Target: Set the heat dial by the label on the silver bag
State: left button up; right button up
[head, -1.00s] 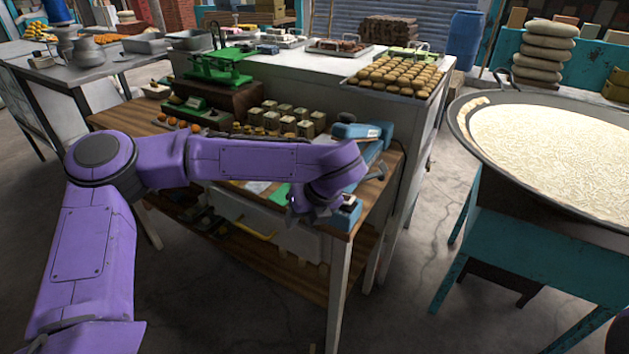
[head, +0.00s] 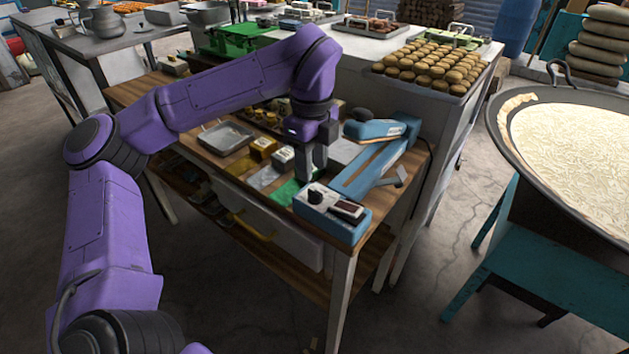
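A blue sealing machine (head: 374,170) lies along the right end of the wooden table. Its front box carries a black knob (head: 317,193), which looks like the heat dial, beside a dark display with a reddish face. My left gripper (head: 312,172) points down just behind and above the knob, with a small apparent gap. Whether its fingers are apart is unclear. A pale, silvery flat packet (head: 263,178) lies left of the machine and may be the silver bag; no label can be read. My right gripper is out of view.
A metal tray (head: 226,137) and small yellow-and-white packs (head: 263,147) stand left of the gripper. A green sheet (head: 287,192) lies beside the machine. Open floor lies in front.

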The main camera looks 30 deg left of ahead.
aim_at(315, 191)
pick_arm(q)
jog(key=f, duration=0.5)
jog(key=shift+w+d+f, duration=0.15)
jog(key=shift+w+d, duration=0.15)
jog(key=shift+w, duration=0.05)
jog(key=shift+f, duration=0.35)
jog(key=shift+s+a+f, duration=0.1)
jog(key=shift+s+f, duration=0.05)
grip_shut()
